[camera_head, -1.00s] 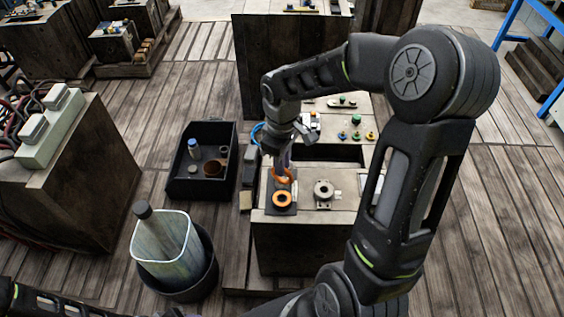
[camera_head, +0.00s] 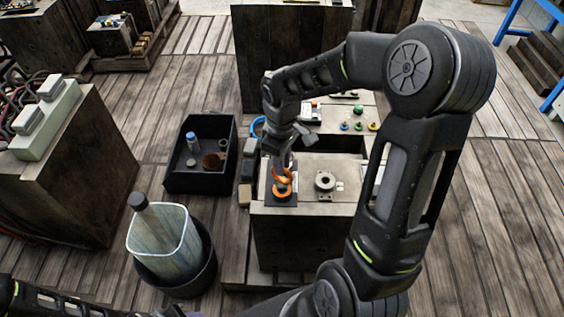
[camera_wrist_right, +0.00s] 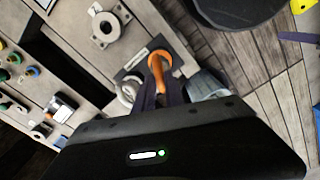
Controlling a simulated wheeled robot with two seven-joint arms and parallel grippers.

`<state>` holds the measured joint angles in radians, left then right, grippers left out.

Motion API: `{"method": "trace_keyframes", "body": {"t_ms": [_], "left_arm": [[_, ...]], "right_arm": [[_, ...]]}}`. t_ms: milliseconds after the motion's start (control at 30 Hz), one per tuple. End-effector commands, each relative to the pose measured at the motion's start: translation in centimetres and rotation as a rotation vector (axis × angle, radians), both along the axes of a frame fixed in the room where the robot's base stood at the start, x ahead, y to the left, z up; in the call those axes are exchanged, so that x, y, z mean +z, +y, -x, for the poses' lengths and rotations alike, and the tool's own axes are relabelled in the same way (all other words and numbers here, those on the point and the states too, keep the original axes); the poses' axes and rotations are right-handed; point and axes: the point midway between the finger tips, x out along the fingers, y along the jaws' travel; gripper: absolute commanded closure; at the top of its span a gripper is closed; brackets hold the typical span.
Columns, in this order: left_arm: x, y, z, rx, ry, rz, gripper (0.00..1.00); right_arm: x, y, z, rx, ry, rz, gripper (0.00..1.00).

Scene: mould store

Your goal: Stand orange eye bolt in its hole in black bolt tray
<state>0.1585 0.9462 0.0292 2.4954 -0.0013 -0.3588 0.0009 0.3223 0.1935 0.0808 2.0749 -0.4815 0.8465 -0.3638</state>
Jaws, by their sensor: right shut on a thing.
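My right gripper (camera_head: 284,160) is shut on the orange eye bolt (camera_head: 285,176) and points down over the front left of the bench. The black bolt tray (camera_head: 283,203) lies flat there, with an orange ring visible just under the gripper. In the head view the bolt and this ring overlap, so I cannot tell whether the bolt touches the tray. In the right wrist view the orange eye bolt (camera_wrist_right: 160,66) shows at the fingertips, over the dark tray with a white label. The bolt's lower end and its hole are hidden. My left gripper is out of view.
A round grey flanged part (camera_head: 325,182) lies on the bench (camera_head: 300,213) right of the tray. Several coloured knobs stand farther back. A black bin (camera_head: 201,181) with small items is on the left. A bucket (camera_head: 206,262) holding a pale container stands at front left.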

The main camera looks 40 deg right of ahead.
Motion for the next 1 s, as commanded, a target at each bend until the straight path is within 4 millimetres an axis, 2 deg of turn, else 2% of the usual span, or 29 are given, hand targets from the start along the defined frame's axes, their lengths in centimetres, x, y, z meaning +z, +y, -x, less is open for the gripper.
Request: {"method": "trace_keyframes", "body": {"t_ms": [1000], "left_arm": [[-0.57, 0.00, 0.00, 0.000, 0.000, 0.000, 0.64]], "right_arm": [[-0.74, -0.01, -0.03, 0.000, -0.001, 0.000, 1.00]]}}
